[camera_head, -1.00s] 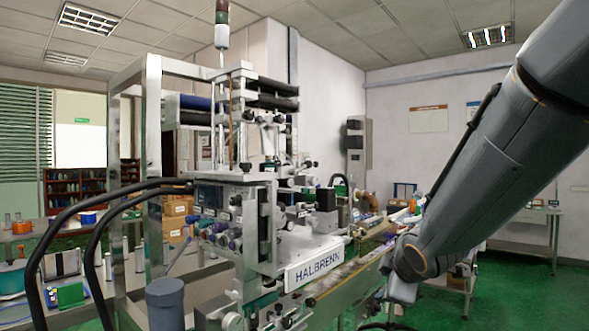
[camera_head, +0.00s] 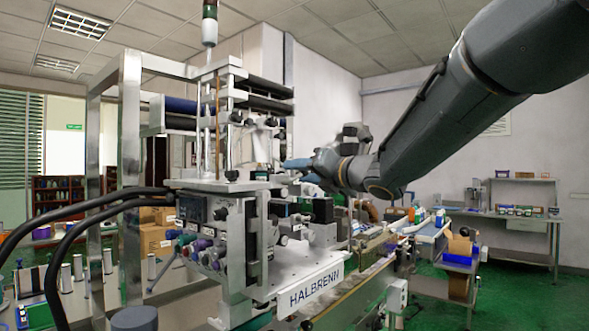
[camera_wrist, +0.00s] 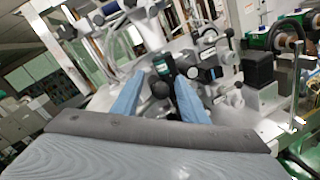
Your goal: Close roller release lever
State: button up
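The sleeve applicator, a grey metal machine marked HALBRENN (camera_head: 317,287), stands in the middle of the head view. My gripper (camera_head: 296,168) is at its upper right side, with light blue fingers pointing left towards the roller area. In the wrist view my gripper (camera_wrist: 160,92) is open, with its two blue fingers spread apart. A dark handle with a green band (camera_wrist: 162,66) and a black round knob (camera_wrist: 160,89) show between the fingers. I cannot tell which of these parts is the roller release lever, nor whether anything is touched.
Black knobs and metal rods (camera_wrist: 206,62) crowd the area ahead of the fingers. A black box (camera_wrist: 259,69) is to the right in the wrist view. A conveyor (camera_head: 365,279) runs along the machine's front. A side table (camera_head: 497,218) stands at the right, with green floor between.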

jog(key=shift+p+x, duration=0.4)
jog(key=shift+x, duration=1)
